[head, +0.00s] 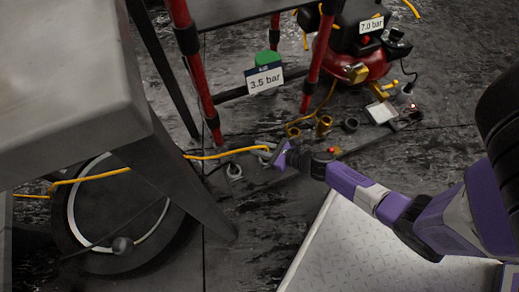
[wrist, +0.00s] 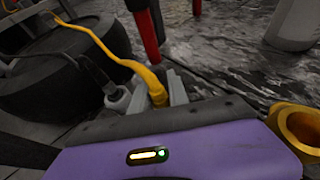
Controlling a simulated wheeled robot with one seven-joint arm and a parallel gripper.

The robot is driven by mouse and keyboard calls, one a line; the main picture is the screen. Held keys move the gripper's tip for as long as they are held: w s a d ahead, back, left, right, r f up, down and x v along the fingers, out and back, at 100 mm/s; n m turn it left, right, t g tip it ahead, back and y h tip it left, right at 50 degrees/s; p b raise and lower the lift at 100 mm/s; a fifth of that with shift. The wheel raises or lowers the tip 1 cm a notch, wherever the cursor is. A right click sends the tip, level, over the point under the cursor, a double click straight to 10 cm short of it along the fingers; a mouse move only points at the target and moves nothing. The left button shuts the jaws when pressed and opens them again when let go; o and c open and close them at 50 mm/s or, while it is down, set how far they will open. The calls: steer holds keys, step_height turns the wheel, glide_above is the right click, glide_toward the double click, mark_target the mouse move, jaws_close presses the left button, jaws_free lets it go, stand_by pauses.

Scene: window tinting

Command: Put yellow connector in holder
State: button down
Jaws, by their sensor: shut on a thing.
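The yellow connector (wrist: 155,88) is on the end of a yellow hose, between the grey fingers of my gripper (wrist: 166,92) in the wrist view. In the head view my gripper (head: 277,153) is low over the dark floor, and the yellow hose (head: 225,153) runs from it to the left. The connector itself is mostly hidden there. A grey connector (wrist: 118,98) on a dark hose is just left of my fingers; a grey piece also shows in the head view (head: 233,171). I cannot tell which part is the holder.
A red-legged stand (head: 190,60) carries a "3.5 bar" label (head: 264,78). A red compressor (head: 363,64) stands at the back. Brass fittings (head: 323,125) lie right of my gripper; a brass ring (wrist: 300,128) is close in the wrist view. A grey table (head: 70,90) fills the left.

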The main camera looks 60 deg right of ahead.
steer(key=shift+f, duration=0.1)
steer(key=shift+f, duration=0.1)
steer(key=c, duration=1.7)
jaws_free()
steer(key=shift+f, duration=0.1)
steer(key=o, duration=0.4)
steer(key=shift+o, duration=0.2)
